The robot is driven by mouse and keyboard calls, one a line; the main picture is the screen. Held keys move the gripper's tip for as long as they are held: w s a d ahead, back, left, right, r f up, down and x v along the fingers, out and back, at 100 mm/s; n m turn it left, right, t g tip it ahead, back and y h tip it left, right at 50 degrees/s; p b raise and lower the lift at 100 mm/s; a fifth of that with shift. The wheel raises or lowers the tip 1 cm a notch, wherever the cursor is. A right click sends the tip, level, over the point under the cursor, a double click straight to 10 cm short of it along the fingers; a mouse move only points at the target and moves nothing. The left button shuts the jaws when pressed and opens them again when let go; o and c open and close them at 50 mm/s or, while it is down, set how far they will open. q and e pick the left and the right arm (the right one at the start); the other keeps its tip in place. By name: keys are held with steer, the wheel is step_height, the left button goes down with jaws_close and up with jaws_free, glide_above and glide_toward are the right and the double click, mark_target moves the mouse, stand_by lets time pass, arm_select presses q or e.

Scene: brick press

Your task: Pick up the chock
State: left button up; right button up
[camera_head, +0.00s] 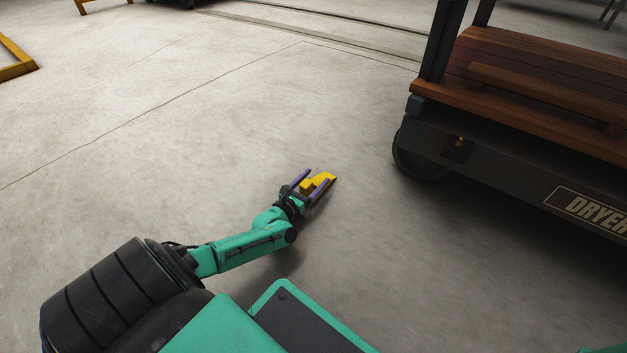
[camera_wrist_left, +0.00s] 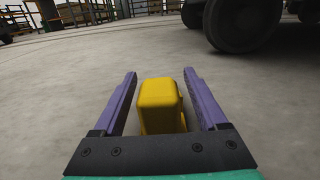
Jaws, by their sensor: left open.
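The yellow chock (camera_head: 322,179) is on or just above the concrete floor in the head view, left of the cart. My left gripper (camera_head: 314,182) is around it, with one purple finger on each side. In the left wrist view the chock (camera_wrist_left: 160,104) stands between the two open fingers of my left gripper (camera_wrist_left: 159,80), with a visible gap on both sides. The chock's lower near part is hidden behind the gripper's dark palm bar. My right gripper is not in view.
A dark cart (camera_head: 484,143) with wooden boards and a "DRYER" plate stands at the right. Its black wheel (camera_head: 418,158) is close beyond the chock; wheels also show in the left wrist view (camera_wrist_left: 243,22). Grooves run across the far floor. The floor left of the gripper is clear.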

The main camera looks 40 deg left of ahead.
arm_select(q)
steer(key=shift+w, duration=0.4)
jaws_close()
